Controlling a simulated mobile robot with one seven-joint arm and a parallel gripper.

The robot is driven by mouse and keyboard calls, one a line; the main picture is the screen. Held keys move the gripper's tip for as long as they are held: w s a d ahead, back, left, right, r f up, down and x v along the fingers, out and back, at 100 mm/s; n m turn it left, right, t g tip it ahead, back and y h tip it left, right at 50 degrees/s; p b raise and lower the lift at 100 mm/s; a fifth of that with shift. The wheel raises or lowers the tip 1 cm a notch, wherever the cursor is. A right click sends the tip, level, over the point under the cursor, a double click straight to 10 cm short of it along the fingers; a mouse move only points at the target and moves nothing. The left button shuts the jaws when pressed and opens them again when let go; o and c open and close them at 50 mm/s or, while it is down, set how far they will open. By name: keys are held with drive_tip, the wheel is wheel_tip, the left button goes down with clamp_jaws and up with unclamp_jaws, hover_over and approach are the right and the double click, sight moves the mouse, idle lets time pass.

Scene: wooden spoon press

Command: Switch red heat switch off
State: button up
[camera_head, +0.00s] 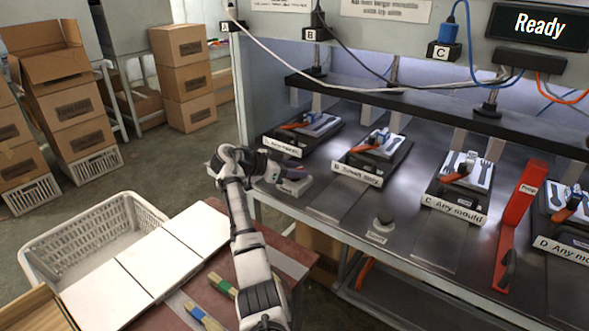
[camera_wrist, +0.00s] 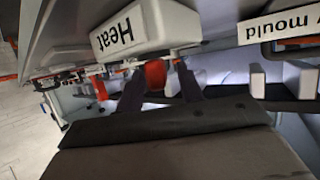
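The heat switch's pale box (camera_head: 295,187) sits on the front left of the metal bench. In the wrist view its label "Heat" shows upside down on the white box (camera_wrist: 150,28). A red part (camera_wrist: 156,73), which looks like the switch, shows at the box's edge between my fingers. My gripper (camera_wrist: 162,86) has its two dark fingers apart, one on each side of the red part, with a gap visible on the right. I cannot tell whether a finger touches it. In the head view my gripper (camera_head: 287,172) is right at the box, and the red part is hidden.
Mould A (camera_head: 303,130) lies behind my gripper, and mould B (camera_head: 372,160) and mould C (camera_head: 459,188) to the right. A round knob (camera_head: 384,222) and a red lever (camera_head: 514,220) stand farther right. The screen (camera_head: 540,25) reads "Ready". A white basket (camera_head: 60,236) is at lower left.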

clamp_jaws()
drive_tip(key=shift+f, duration=0.1)
drive_tip(key=n+t+y+b, duration=0.1)
drive_tip(key=n+t, duration=0.2)
drive_tip(key=shift+s+y, duration=0.1)
drive_tip(key=shift+y, duration=0.3)
drive_tip(key=n+t+y, duration=0.2)
drive_tip(key=shift+n, duration=0.3)
drive_tip(key=n+t+y, duration=0.1)
drive_tip(key=n+t+y+p, duration=0.1)
drive_tip(key=n+y, duration=0.1)
drive_tip(key=shift+d+r+y, duration=0.1)
drive_tip(key=shift+r+y, duration=0.1)
drive_tip(key=shift+y, duration=0.1)
drive_tip(key=shift+n+t+y+p, duration=0.5)
drive_tip(key=shift+n+y+p, duration=0.15)
drive_tip(key=shift+n+y, duration=0.95)
drive_tip(key=shift+f, duration=0.1)
